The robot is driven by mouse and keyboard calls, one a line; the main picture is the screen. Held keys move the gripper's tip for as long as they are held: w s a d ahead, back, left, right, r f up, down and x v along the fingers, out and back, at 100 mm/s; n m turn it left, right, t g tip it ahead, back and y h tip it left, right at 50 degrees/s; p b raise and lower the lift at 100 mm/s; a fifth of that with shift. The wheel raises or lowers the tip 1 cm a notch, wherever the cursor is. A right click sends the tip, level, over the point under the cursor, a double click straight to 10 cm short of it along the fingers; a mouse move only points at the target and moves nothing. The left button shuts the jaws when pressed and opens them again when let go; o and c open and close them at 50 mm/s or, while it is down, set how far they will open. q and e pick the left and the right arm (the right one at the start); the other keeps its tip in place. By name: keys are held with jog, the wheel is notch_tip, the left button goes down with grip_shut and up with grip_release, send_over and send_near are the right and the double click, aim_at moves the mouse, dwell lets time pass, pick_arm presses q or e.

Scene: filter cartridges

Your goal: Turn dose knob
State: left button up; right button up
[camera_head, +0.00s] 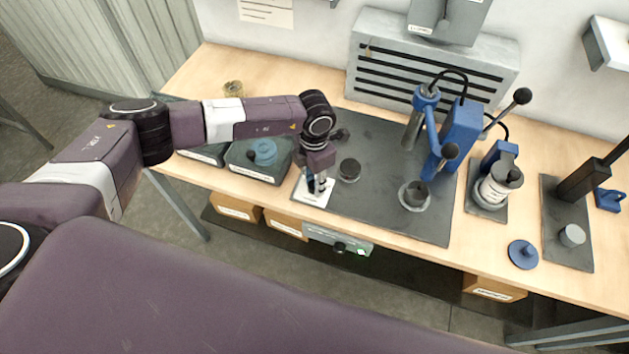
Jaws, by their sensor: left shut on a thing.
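The dose knob is likely the small black knob (339,247) on the grey panel (318,236) under the table's front edge; a green light shows to its right. My left gripper (319,187) points down over a white plate (314,198) at the front of the dark mat. It is above and slightly left of the knob in the picture, apart from it. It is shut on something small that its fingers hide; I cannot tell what. My right gripper is not in view.
A dark round piece (349,169) stands just right of my left gripper. A blue lever press (455,140) stands on the mat (395,200). Trays (260,174) lie to the left. A blue disc (523,254) lies at the right front. Drawers (235,207) hang below the tabletop.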

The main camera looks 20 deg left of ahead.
pick_arm(q)
jog(key=shift+f+m+b, duration=0.2)
jog(key=shift+m+b, duration=0.1)
jog(key=shift+b, duration=0.05)
jog(key=shift+r+m, duration=0.2)
jog(key=shift+m, duration=0.1)
jog(key=o, duration=1.2)
jog(key=shift+c, duration=0.2)
notch_tip(320, 180, up, 12)
